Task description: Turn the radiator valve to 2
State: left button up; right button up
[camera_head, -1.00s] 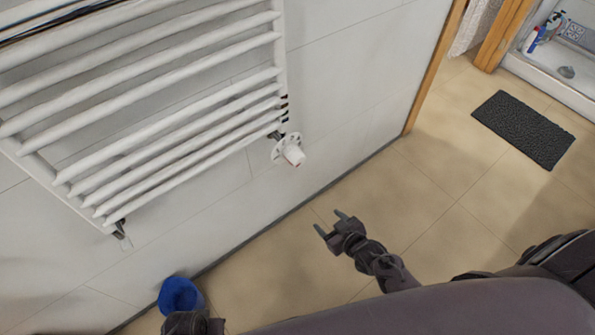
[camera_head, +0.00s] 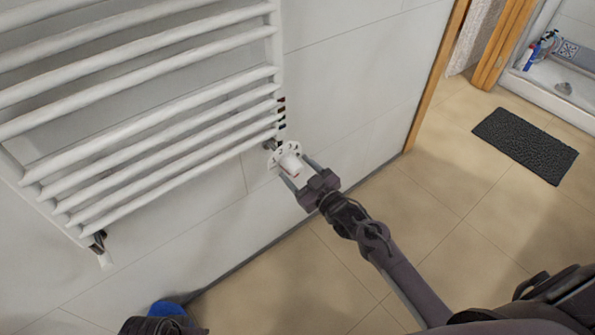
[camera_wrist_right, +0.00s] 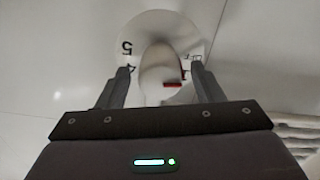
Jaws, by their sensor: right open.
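The radiator valve has a white round dial (camera_head: 275,150) and a white knob (camera_head: 290,164), low at the right end of the white towel radiator. In the right wrist view, the knob (camera_wrist_right: 158,72) stands out from the dial (camera_wrist_right: 130,30), which shows 5, 4, OFF and 1. A red mark (camera_wrist_right: 172,85) on the knob is beside the 1; the 2 is hidden or unreadable. My right gripper (camera_head: 302,168) is open, with one finger on each side of the knob. Whether the fingers touch it, I cannot tell.
The radiator (camera_head: 150,125) hangs on the tiled wall (camera_head: 345,75) beside the valve. A blue bucket (camera_head: 166,308) stands low at the left, partly hidden by a dark part of mine. The beige floor (camera_head: 440,180) is open, with a dark mat (camera_head: 525,145) at right.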

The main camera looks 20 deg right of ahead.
jog(key=shift+w+a, duration=0.1)
jog(key=shift+w, duration=0.15)
jog(key=c, duration=1)
